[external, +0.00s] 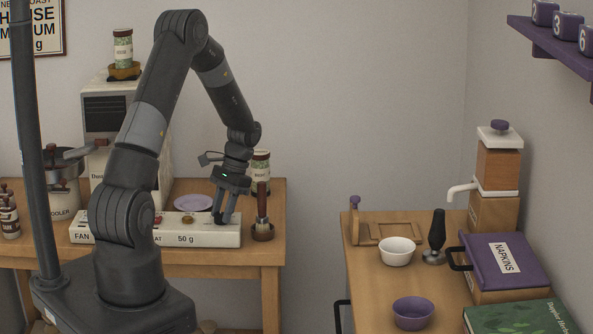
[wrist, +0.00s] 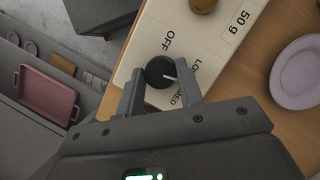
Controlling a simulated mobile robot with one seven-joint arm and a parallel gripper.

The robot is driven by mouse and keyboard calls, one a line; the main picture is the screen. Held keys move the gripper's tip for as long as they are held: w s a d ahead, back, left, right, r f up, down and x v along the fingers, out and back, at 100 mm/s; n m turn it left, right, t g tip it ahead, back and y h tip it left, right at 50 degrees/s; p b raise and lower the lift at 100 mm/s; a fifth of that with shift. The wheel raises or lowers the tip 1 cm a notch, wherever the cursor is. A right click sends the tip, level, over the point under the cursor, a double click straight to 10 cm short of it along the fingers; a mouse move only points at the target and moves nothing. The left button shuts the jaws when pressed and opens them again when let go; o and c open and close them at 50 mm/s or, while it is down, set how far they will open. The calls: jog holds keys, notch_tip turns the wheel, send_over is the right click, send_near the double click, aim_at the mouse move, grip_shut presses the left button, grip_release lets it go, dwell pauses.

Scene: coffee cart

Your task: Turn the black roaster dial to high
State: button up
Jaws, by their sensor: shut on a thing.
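The black roaster dial (wrist: 157,73) sits on the white control panel (wrist: 208,34) and shows in the wrist view between my fingertips. Its white pointer line points right, toward the partly covered LO and MED labels; OFF is printed above it. My gripper (wrist: 160,86) is shut on the dial, one finger on each side. In the external view my gripper (external: 227,219) reaches down to the right end of the panel (external: 200,239), and the dial is hidden by the fingers. The HIGH mark cannot be seen in the wrist view.
A brown knob (wrist: 203,5) stands on the same panel near the 50 g label. A purple plate (external: 194,202) lies behind the panel. A brown-handled tool (external: 262,205) stands in a holder just right of my gripper. A lidded jar (external: 261,170) stands behind.

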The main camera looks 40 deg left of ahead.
jog(key=m+y, duration=0.1)
jog(key=m, duration=0.2)
jog(key=m+t+y, duration=0.1)
jog(key=m, duration=0.2)
jog(key=shift+d+m, duration=0.15)
jog(key=shift+m, duration=0.15)
jog(key=m+y, duration=0.1)
jog(key=m, duration=0.1)
jog(key=m+t, duration=0.1)
jog(key=m, duration=0.2)
jog(key=shift+s+d+t+y, duration=0.1)
jog(key=shift+s+t+y, duration=0.1)
jog(key=shift+t+y, duration=0.15)
jog(key=m+t, duration=0.1)
jog(key=m, duration=0.2)
jog(key=m+t, duration=0.1)
jog(key=m, duration=0.1)
jog(key=shift+s+m+y, duration=0.15)
jog(key=shift+m+y, duration=0.1)
jog(key=shift+m, duration=0.15)
jog(key=m+t, duration=0.1)
jog(key=m, duration=0.1)
jog(key=m+t, duration=0.1)
jog(key=m, duration=0.2)
jog(key=shift+s, duration=0.1)
jog(key=o, duration=1)
jog(key=shift+c, duration=0.2)
